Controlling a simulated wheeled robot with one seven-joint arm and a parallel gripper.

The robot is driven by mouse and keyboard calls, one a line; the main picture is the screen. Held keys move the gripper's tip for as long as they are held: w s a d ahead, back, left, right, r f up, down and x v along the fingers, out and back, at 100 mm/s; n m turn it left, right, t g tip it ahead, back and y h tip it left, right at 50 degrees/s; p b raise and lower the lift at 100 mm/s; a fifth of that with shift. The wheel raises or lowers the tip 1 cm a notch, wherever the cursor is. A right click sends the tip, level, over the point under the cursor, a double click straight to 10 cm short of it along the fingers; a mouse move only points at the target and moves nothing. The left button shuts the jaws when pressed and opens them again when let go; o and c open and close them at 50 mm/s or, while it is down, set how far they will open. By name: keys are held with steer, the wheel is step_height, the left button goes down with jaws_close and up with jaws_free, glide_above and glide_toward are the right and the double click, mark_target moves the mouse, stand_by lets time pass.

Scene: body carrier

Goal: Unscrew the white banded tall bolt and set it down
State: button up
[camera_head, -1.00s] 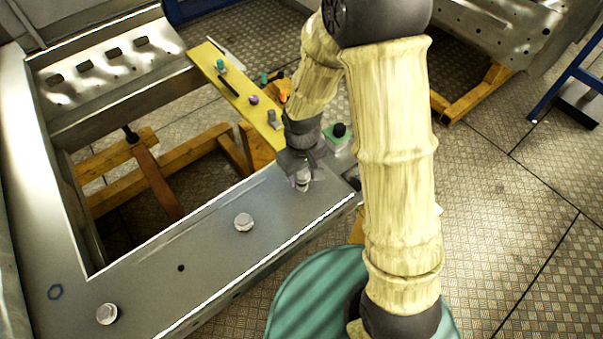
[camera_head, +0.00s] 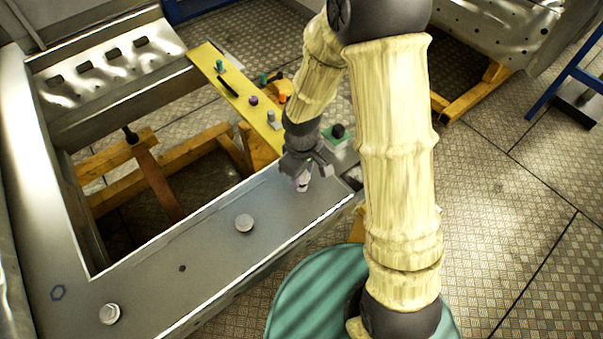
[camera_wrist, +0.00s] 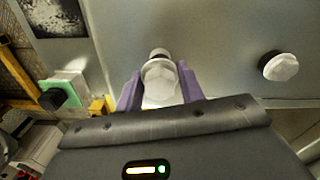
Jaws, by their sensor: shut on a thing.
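The bolt (camera_head: 302,187) is pale and tall and stands at the right end of the grey metal carrier rail (camera_head: 210,238). My gripper (camera_head: 301,178) is shut on it from above. In the wrist view the bolt's faceted head (camera_wrist: 160,72) sits between the two purple fingers of my gripper (camera_wrist: 160,88). Its shank and any band on it are mostly hidden. I cannot tell whether its lower end is still in the rail.
Two other pale bolts (camera_head: 244,223) (camera_head: 109,314) stand on the rail, with a small hole (camera_head: 182,268) and a blue hexagon outline (camera_head: 57,292). A yellow strip (camera_head: 203,54) with several small parts and a green pad with a black knob (camera_head: 338,131) lie behind my gripper.

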steer(key=shift+s, duration=0.1)
steer(key=shift+n+p, duration=0.3)
steer(key=shift+n, duration=0.6)
steer(key=shift+n+p, duration=0.75)
steer(key=shift+n, duration=0.85)
steer(key=shift+n+p, duration=0.35)
steer(key=shift+n, duration=0.55)
